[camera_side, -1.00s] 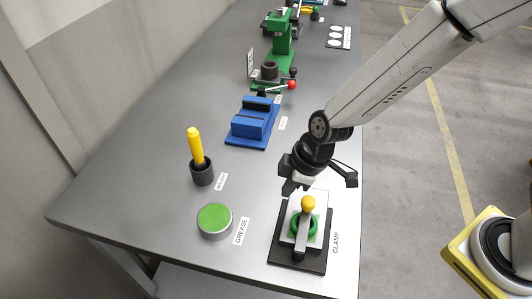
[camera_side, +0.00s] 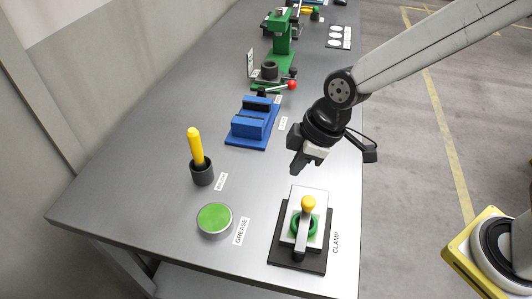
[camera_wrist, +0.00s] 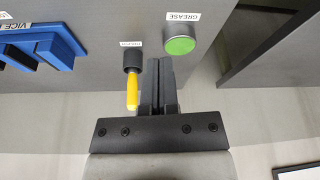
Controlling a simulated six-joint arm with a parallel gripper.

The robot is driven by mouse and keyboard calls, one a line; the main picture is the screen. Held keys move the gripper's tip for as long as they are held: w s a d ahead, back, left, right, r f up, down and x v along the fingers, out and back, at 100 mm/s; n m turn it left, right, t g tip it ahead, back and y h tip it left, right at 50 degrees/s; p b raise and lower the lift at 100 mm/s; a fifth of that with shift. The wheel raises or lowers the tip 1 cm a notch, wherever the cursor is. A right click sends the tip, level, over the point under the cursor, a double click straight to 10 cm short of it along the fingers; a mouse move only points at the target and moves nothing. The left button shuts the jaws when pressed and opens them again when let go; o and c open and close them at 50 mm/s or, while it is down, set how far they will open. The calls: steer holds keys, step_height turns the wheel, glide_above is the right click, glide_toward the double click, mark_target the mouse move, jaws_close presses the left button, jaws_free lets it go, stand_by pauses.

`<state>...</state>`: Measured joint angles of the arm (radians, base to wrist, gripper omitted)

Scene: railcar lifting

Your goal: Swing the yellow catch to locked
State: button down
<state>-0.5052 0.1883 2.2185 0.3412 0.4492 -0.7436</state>
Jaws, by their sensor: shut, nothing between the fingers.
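The clamp's black base (camera_side: 284,252) sits at the near right corner of the bench, with a pale plate and a green ring on it. A grey lever with a yellow knob (camera_side: 308,203) lies across the ring; I take this as the yellow catch. I cannot tell from its pose whether it is locked. My gripper (camera_side: 297,168) is above and behind the clamp, apart from it. Its fingers, also in the wrist view (camera_wrist: 161,62), are together with nothing between them. The clamp is not in the wrist view.
Left of the clamp are a green-topped grease tin (camera_side: 214,219) and a yellow-handled tool in a dark cup (camera_side: 202,175). A blue vice (camera_side: 252,125) stands farther back, before a green press (camera_side: 283,42). Bare bench lies between vice and clamp.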

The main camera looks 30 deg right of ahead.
steer(key=shift+v, duration=0.8)
steer(key=shift+s, duration=0.1)
steer(key=s+d+f+m+h, duration=0.1)
steer(key=d+m, duration=0.4)
steer(key=d, duration=0.5)
steer(key=s+d+f+m+h, duration=0.2)
steer(key=d+m, duration=0.4)
steer(key=d, duration=0.5)
steer(key=shift+s+f, duration=0.75)
steer(key=shift+f, duration=0.05)
